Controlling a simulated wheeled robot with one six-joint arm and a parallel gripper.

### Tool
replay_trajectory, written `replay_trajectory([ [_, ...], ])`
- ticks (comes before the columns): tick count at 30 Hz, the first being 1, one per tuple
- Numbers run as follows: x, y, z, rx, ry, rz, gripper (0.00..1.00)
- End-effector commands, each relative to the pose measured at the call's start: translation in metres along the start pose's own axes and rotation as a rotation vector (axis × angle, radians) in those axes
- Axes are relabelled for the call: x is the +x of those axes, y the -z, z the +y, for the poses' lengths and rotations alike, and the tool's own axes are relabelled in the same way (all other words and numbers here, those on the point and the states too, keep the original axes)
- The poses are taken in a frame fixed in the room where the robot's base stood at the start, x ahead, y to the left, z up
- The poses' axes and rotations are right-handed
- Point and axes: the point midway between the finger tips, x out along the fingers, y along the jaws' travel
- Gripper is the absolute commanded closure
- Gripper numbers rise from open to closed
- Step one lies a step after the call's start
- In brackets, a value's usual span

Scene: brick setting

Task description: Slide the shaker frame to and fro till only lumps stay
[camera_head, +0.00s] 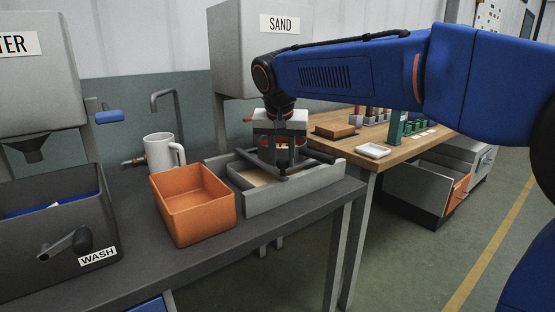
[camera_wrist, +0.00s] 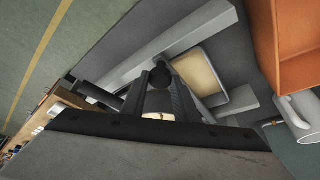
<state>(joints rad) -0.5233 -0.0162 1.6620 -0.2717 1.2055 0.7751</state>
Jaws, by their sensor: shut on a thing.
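The shaker frame (camera_head: 262,164) shows dark bars lying between grey rails (camera_head: 300,196) on the bench. My gripper (camera_head: 283,163) is low over its middle, shut on a part of the frame. In the wrist view, my gripper (camera_wrist: 160,100) closes around a dark part with a round black end (camera_wrist: 159,75). Pale sand-coloured material (camera_head: 252,178) lies inside the rails. In the wrist view it fills a light-rimmed rectangular pan (camera_wrist: 203,75) beside the fingers. My fingers and arm hide much of the frame; I cannot make out any lumps.
An orange bin (camera_head: 193,203) stands close to the left of the rails, with a white mug (camera_head: 161,154) behind it. A dark wash box (camera_head: 55,235) is further left. The sand hopper (camera_head: 240,50) hangs behind. A wooden table (camera_head: 345,147) adjoins on the right.

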Motion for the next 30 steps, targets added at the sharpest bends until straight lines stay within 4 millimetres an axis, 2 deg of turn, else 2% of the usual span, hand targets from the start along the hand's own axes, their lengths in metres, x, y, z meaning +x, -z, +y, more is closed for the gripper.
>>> replay_trajectory([
  [5,0.0,0.0,0.0,-0.001,0.0,0.0,1.0],
  [6,0.0,0.0,0.0,-0.001,0.0,0.001,0.68],
  [8,0.0,0.0,0.0,0.0,0.0,0.001,0.55],
  [20,-0.005,0.0,-0.001,0.0,0.001,0.001,0.55],
  [26,-0.033,0.0,-0.001,-0.001,0.002,0.002,0.55],
  [30,-0.062,0.0,-0.001,-0.001,0.003,0.003,0.55],
])
